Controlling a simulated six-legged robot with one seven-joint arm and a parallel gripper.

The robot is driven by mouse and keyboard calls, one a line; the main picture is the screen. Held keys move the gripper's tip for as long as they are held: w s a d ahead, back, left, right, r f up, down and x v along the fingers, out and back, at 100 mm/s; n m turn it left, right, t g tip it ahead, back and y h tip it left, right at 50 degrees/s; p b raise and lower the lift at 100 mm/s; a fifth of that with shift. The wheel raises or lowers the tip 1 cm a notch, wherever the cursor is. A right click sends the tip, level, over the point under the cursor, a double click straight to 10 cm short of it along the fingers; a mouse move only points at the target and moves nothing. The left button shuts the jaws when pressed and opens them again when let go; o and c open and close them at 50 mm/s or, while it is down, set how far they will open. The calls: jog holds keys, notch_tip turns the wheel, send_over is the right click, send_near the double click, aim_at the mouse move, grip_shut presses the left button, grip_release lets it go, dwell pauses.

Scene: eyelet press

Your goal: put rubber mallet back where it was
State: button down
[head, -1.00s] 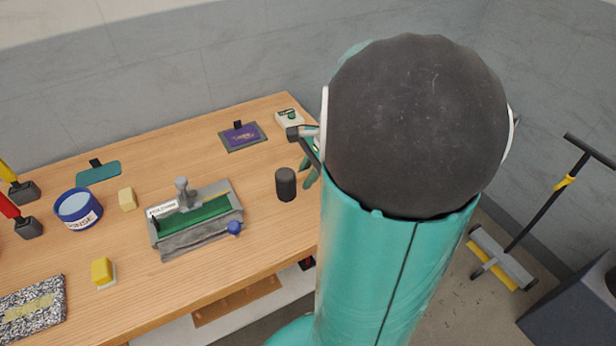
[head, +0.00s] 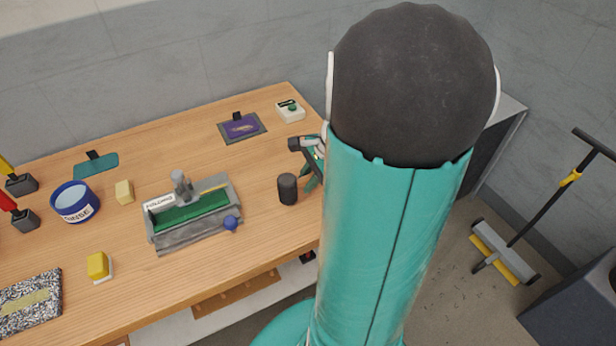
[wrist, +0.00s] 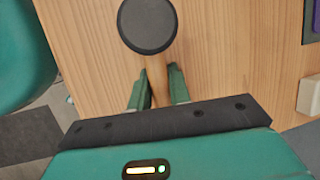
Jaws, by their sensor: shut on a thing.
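The rubber mallet has a black, drum-shaped head (head: 287,189) that shows over the right part of the bench, left of my gripper. In the wrist view its round black face (wrist: 148,24) is at the top, and its wooden handle (wrist: 156,78) runs down between my fingers. My gripper (wrist: 158,90) is shut on the handle. In the head view my green fingers (head: 313,176) are partly hidden by my own arm, and the handle is hidden there. I cannot tell whether the mallet head touches the bench.
The wooden bench (head: 258,215) holds a grey press fixture (head: 190,215) with a blue knob, a purple pad (head: 240,127), a white box (head: 291,110), a blue rinse tub (head: 75,202) and yellow blocks.

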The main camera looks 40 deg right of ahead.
jog(key=shift+f, duration=0.15)
jog(key=c, duration=1.3)
grip_release()
jog(key=shift+w, duration=0.1)
jog(key=v, duration=1.2)
jog(key=a+r+n+t+h, duration=0.1)
jog(key=a+r+n, duration=0.1)
jog(key=a+n, duration=0.8)
jog(key=s+a+r+n+t+h, duration=0.1)
jog(key=a+r+n+h, duration=0.1)
jog(key=a+n, duration=0.8)
jog(key=a+r, duration=0.1)
jog(key=a, duration=0.5)
jog(key=shift+s+a+r+n+h, duration=0.2)
jog(key=shift+a+r+n+h, duration=0.1)
jog(key=shift+n, duration=0.1)
